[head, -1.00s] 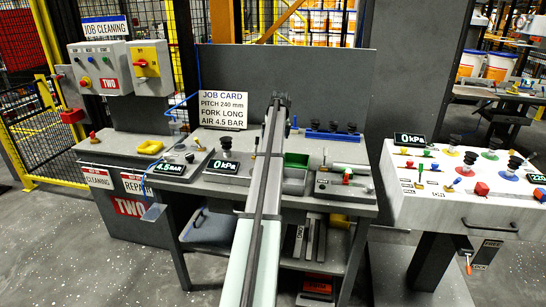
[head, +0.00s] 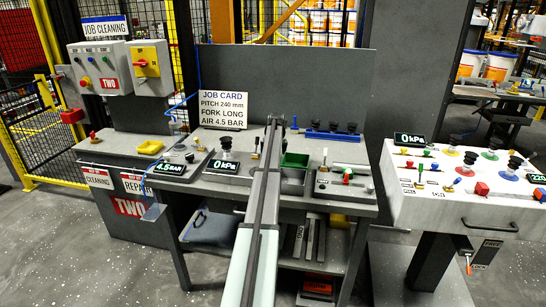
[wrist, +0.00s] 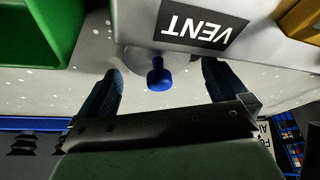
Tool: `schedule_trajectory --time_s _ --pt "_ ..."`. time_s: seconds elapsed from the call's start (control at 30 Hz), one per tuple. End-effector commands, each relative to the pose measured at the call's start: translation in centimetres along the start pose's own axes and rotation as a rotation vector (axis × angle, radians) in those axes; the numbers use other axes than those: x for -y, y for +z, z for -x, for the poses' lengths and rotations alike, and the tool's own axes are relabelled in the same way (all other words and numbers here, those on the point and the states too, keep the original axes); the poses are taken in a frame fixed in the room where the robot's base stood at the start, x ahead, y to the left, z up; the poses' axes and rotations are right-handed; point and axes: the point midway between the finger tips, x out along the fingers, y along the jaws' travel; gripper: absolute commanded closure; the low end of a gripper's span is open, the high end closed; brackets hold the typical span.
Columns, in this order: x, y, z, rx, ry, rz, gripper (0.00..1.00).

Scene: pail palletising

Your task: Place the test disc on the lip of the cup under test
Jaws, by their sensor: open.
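My gripper (wrist: 161,68) is open in the wrist view, its two dark fingers on either side of a small blue knob (wrist: 158,78). A pale round shape (wrist: 134,58) lies behind the knob; I cannot tell whether it is the test disc. A VENT label (wrist: 202,27) is just beyond. In the head view my gripper (head: 275,121) is over the bench between the 0 kPa display (head: 225,168) and the green bin. My arm hides part of the bench there. I cannot make out the test disc or the cup under test for certain.
The green bin (head: 295,160) stands close to the right of my arm. A blue rack (head: 322,134) with black cups is behind it. A grey backboard (head: 310,80) rises behind.

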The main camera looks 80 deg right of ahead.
Motion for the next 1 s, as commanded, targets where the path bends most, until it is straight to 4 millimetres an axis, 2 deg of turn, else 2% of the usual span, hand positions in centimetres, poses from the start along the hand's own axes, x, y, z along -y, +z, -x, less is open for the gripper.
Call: schedule_trajectory --time_s 0.23,0.83,1.0 --pt "0.00 -0.01 -0.12 -0.001 0.000 0.000 0.02" --pt "0.00 -0.03 -0.08 -0.001 0.000 0.000 0.59" --pt "0.00 -0.05 -0.04 -0.001 0.000 0.000 0.61"
